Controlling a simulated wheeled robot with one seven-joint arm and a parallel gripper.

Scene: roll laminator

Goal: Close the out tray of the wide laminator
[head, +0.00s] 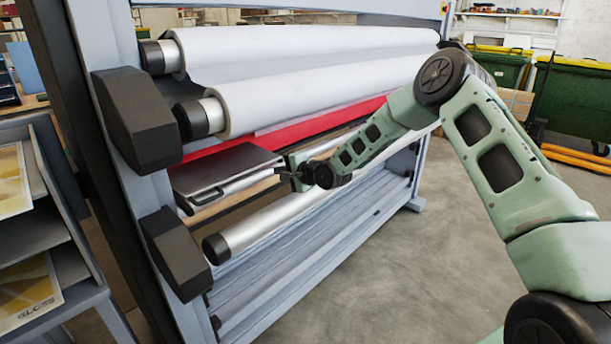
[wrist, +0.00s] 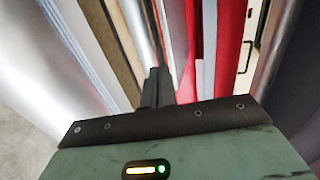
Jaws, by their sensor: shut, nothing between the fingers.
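The wide laminator's out tray (head: 228,166) is a flat grey panel under the red band, with a dark bar handle (head: 205,195) at its front left. It appears to stand out from the machine; how far I cannot tell. My gripper (head: 284,174) is just right of the tray in the head view, and contact is not clear. In the wrist view the narrow fingers (wrist: 157,84) are together and empty, pointing into the machine between a wooden-edged part and the red band. A thin dark handle-like line (wrist: 252,40) shows at upper right there; it may be the tray's.
White rolls (head: 310,90) span the laminator above the red band (head: 320,122). A silver roller (head: 270,218) runs below the tray. Black end housings (head: 137,118) are on the left post. A rack with sheets (head: 35,295) stands at left. Floor is clear at right front.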

